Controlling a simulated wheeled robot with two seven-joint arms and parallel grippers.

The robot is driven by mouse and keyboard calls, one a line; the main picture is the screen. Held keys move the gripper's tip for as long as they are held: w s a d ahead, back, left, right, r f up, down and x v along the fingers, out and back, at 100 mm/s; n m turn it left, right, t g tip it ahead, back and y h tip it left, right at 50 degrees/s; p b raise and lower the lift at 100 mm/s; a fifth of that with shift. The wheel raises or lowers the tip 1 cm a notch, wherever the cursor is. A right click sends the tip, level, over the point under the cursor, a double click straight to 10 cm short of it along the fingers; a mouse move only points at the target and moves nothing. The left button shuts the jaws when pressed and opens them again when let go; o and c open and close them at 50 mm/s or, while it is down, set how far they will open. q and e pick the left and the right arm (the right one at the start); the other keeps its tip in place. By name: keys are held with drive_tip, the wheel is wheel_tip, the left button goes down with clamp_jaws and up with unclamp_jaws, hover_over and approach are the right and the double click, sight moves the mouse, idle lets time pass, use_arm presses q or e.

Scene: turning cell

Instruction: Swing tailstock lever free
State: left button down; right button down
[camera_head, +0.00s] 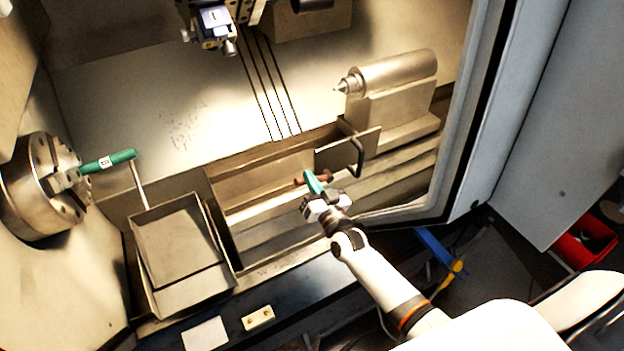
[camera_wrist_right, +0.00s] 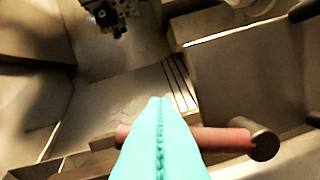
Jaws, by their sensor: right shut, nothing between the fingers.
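The tailstock (camera_head: 392,76), a metal barrel with a pointed centre, stands on its block at the back right of the machine. A reddish-brown rod, seemingly the tailstock lever (camera_head: 327,176), shows below it, beside my right gripper (camera_head: 312,180). In the right wrist view the lever (camera_wrist_right: 225,139) lies crosswise behind the teal fingers (camera_wrist_right: 158,102), ending at a dark round hub on the right. The fingers are shut and empty, and hide the lever's middle. I cannot tell whether they touch it. My left gripper is not in view.
A dark bent bar (camera_head: 357,155) rises near the lever. The door frame (camera_head: 470,115) stands close on the right. The chuck (camera_head: 42,185), with a green-handled tool (camera_head: 108,160) beside it, and a grey tray (camera_head: 150,285) are at left. The bed's middle is open.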

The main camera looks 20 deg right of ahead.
idle(0.4)
drive_tip(key=r+p, duration=0.1)
drive_tip(key=d+r+p, duration=0.1)
drive_tip(key=r, duration=0.1)
drive_tip(key=w+r+p, duration=0.1)
drive_tip(key=shift+w+d+r, duration=0.1)
drive_tip(key=shift+d+r, duration=0.05)
drive_tip(key=shift+r, duration=0.2)
drive_tip(key=s+f+b, duration=0.2)
drive_tip(key=s, duration=0.8)
drive_tip(key=shift+s+d+f+b, duration=0.15)
drive_tip(key=shift+b, duration=0.25)
